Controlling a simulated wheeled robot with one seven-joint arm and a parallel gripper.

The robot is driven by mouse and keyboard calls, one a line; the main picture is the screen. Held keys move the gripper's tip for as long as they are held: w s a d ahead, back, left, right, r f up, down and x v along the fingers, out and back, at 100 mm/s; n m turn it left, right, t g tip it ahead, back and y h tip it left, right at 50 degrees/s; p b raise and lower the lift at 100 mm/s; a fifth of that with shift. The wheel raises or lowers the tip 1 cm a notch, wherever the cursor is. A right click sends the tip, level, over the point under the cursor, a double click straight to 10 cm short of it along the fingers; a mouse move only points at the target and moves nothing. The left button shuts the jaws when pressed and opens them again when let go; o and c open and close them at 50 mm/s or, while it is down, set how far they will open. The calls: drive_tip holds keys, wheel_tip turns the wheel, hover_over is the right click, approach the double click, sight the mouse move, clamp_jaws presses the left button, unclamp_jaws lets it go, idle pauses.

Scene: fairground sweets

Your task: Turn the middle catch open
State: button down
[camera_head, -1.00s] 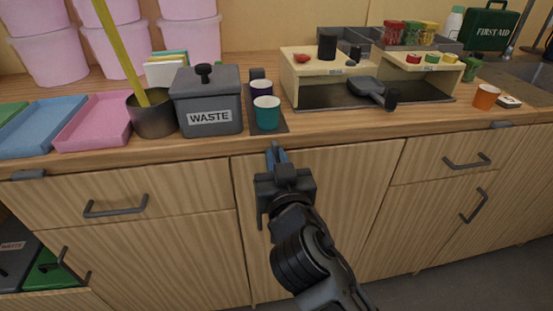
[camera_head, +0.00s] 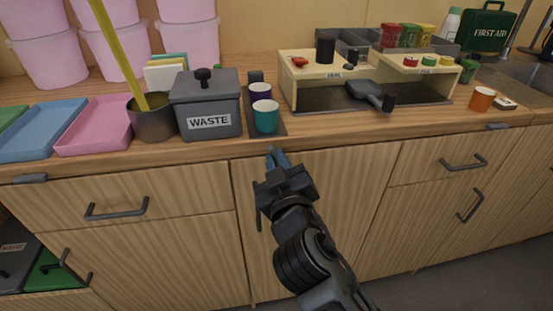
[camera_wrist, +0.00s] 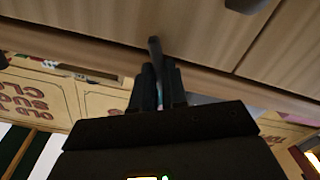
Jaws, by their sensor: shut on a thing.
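The middle catch shows in the wrist view as a short dark bar (camera_wrist: 154,47) that sticks out between my fingertips. It stands close to the counter's front edge. In the head view my gripper (camera_head: 277,157) is at the counter's front edge, above the middle cabinet door, and its fingers hide most of the catch. My gripper (camera_wrist: 158,75) is shut on the catch. How far the catch is turned is hard to tell. Similar dark catches sit on the edge at the left (camera_head: 29,178) and at the right (camera_head: 498,126).
On the counter just above my gripper stand a teal cup (camera_head: 265,116) and a grey waste bin (camera_head: 206,104). A wooden rack (camera_head: 288,83) with a scoop (camera_head: 366,91) stands to the right. Drawer handles (camera_head: 116,208) stick out from the cabinet fronts.

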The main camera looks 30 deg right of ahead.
drive_tip(key=shift+s+d+r+n+p, duration=0.15)
drive_tip(key=shift+n+p, duration=0.85)
drive_tip(key=shift+n, duration=1.1)
drive_tip(key=shift+w+r+n+p, duration=0.15)
drive_tip(key=shift+n+p, duration=0.85)
drive_tip(key=shift+n, duration=1.1)
drive_tip(key=shift+s+d+r+n+p, duration=0.1)
drive_tip(key=shift+r+n+p, duration=0.15)
drive_tip(key=shift+n+p, duration=1.3)
drive_tip(key=shift+n+b, duration=0.5)
drive_tip(key=shift+n, duration=0.15)
drive_tip(key=c, duration=1.2)
unclamp_jaws()
drive_tip(key=shift+o, duration=0.2)
drive_tip(key=shift+s, duration=0.1)
drive_tip(key=b+v, duration=0.1)
drive_tip(key=v, duration=0.6)
drive_tip(key=shift+s+b, duration=0.3)
drive_tip(key=shift+b, duration=0.05)
